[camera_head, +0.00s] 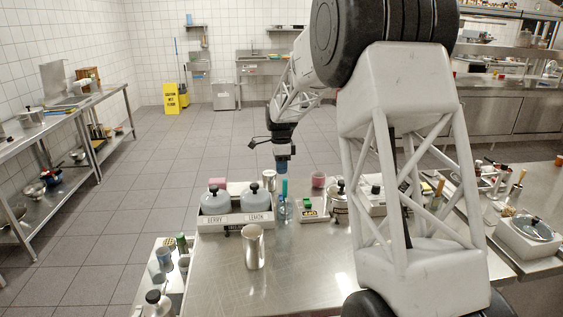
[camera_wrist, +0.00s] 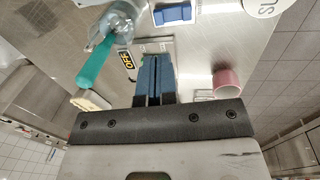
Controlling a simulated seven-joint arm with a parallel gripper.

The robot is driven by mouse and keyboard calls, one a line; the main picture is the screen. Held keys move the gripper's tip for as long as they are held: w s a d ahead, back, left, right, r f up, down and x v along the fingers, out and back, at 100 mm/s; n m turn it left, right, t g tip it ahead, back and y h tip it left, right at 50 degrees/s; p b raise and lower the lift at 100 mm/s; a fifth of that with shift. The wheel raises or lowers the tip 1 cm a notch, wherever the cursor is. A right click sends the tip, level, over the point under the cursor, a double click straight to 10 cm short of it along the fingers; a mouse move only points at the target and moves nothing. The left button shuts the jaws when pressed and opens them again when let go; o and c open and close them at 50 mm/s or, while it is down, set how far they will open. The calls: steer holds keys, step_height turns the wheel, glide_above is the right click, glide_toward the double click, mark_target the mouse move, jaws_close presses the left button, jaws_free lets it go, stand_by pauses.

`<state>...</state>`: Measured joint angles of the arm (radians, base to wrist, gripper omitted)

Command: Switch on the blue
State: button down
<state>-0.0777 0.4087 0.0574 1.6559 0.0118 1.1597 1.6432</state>
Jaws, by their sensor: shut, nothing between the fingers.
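My gripper (camera_head: 283,166) hangs over the back of the steel counter in the head view, pointing down near a teal-handled item. In the wrist view its two blue fingers (camera_wrist: 154,80) are shut side by side with nothing between them. A blue piece (camera_wrist: 172,13) on a white base lies beyond the fingertips at the top of the wrist view, apart from them. Under the fingers is a grey plate with a black-and-yellow OFF label (camera_wrist: 128,65); the fingers hide part of it. The head view shows a small panel (camera_head: 316,216) with a green part; whether this is the same plate is unclear.
A clear jar with a teal handle (camera_wrist: 95,65) stands close left of the fingers, and a pink mug (camera_wrist: 227,82) to the right. A dispenser rack (camera_head: 235,222) marked BERRY and LEMON and a steel cup (camera_head: 253,248) stand left.

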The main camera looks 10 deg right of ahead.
steer(key=f, duration=0.3)
steer(key=s+f, duration=0.1)
steer(key=f, duration=0.5)
steer(key=shift+s+f, duration=0.2)
steer(key=shift+f, duration=0.1)
steer(key=shift+s+f, duration=0.1)
steer(key=shift+f, duration=0.05)
steer(key=shift+f+t, duration=0.15)
steer(key=shift+t, duration=0.25)
steer(key=shift+w, duration=0.2)
steer(key=shift+w+r, duration=0.3)
steer(key=shift+w, duration=0.25)
steer(key=shift+r, duration=0.2)
